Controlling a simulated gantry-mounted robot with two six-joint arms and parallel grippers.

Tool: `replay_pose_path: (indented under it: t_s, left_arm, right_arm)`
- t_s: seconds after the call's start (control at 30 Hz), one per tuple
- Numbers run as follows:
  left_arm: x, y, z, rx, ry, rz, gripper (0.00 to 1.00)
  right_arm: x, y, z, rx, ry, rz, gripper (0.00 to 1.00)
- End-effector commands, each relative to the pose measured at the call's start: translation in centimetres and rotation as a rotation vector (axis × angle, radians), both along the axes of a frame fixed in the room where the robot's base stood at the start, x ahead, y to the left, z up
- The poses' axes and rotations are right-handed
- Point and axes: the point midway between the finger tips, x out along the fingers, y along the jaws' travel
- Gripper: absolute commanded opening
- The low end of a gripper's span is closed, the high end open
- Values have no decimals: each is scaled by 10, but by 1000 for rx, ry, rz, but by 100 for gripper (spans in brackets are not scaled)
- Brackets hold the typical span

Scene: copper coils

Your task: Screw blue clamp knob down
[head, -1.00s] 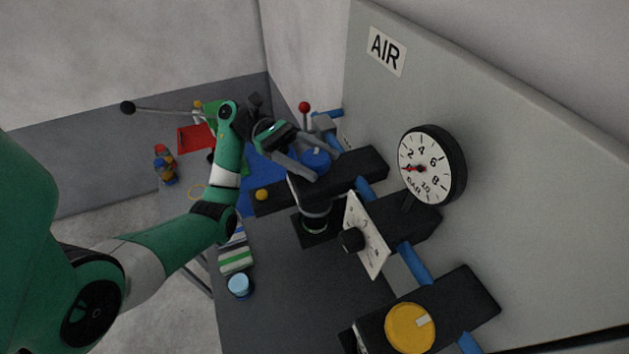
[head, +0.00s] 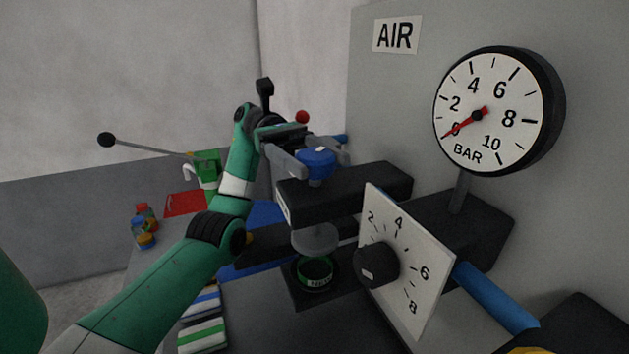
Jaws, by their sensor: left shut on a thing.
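The blue clamp knob (head: 316,163) sits on top of a black clamp block (head: 372,187) near the middle of the head view. My left gripper (head: 314,156) reaches in from the left, its grey fingers shut on the knob from both sides. Below the block a round grey pressing disc (head: 315,238) hangs above a dark ring with a green edge (head: 315,274), which sits on a black base. A gap shows between disc and ring. My right gripper is not in view.
A pressure gauge (head: 490,110) with its red needle near 0 and a white dial plate (head: 408,262) with a black knob stand to the right. A blue pipe (head: 495,298) runs along the wall. Small jars (head: 143,227), a red sheet (head: 184,203) and striped items (head: 203,318) lie left.

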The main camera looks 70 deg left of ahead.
Motion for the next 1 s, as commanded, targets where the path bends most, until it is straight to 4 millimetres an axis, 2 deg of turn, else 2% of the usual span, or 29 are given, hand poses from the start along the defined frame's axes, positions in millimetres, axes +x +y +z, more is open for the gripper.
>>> replay_pose_path:
  t_s: [0.4,0.43,0.57,0.6,0.83,1.0]
  left_arm:
    - [0,-1,2,0,-4,-7,16]
    - [0,-1,2,0,-4,-7,73]
    - [0,-1,2,1,-3,-6,97]
    - [0,-1,1,1,-2,-6,100]
    - [0,0,2,0,-1,-5,100]
    - [0,-1,23,2,-3,-5,100]
  right_arm:
    - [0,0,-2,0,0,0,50]
    - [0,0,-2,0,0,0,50]
    - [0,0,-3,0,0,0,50]
    - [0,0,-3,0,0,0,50]
    - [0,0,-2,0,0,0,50]
    - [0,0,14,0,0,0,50]
